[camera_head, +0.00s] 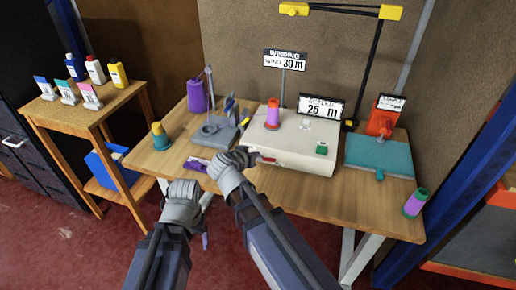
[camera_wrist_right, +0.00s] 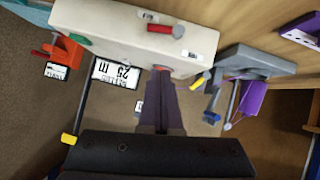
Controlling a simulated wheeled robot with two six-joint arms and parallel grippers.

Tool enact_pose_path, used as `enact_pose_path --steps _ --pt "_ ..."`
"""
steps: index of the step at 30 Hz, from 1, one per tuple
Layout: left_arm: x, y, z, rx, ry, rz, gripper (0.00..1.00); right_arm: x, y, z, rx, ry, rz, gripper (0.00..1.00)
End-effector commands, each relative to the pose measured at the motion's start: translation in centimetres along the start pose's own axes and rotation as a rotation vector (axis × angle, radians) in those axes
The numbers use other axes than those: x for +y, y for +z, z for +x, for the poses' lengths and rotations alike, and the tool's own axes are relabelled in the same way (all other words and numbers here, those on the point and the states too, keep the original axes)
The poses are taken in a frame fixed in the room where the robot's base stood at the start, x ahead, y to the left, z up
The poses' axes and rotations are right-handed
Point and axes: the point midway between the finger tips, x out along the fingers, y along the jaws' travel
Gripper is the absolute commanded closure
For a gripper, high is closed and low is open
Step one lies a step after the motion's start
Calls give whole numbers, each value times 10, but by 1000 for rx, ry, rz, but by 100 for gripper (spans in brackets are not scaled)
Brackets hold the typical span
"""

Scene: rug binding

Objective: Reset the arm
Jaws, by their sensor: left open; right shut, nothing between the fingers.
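My left gripper (camera_head: 205,241) hangs low in front of the table's front edge, over the red floor, with its fingers pointing down. It is small in this view and holds nothing that I can see. My right gripper (camera_head: 264,158) is over the table, close to the front left of the white machine (camera_head: 315,150). In the right wrist view its dark fingers (camera_wrist_right: 162,80) are together with nothing between them. The white machine (camera_wrist_right: 100,20) lies beyond the fingertips there, with a red lever (camera_wrist_right: 165,29) on its front. I cannot tell whether the fingers touch the machine.
A side shelf (camera_head: 85,110) holds bottles.

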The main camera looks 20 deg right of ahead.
Motion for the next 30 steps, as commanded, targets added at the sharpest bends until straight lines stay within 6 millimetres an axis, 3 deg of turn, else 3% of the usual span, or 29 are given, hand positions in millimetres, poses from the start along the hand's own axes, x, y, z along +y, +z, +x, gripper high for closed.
enact_pose_path --steps 5,23,26,30 --pt "-1 0 -7 0 0 0 20 1 0 -12 1 0 -1 100" --pt "-1 0 -9 0 0 0 20 1 4 -15 -24 0 -16 100" --pt "-2 1 -18 0 0 0 20 4 25 -28 -132 -10 -99 100" --pt "-3 2 -36 0 0 0 20 6 78 -66 -396 -93 -320 100"
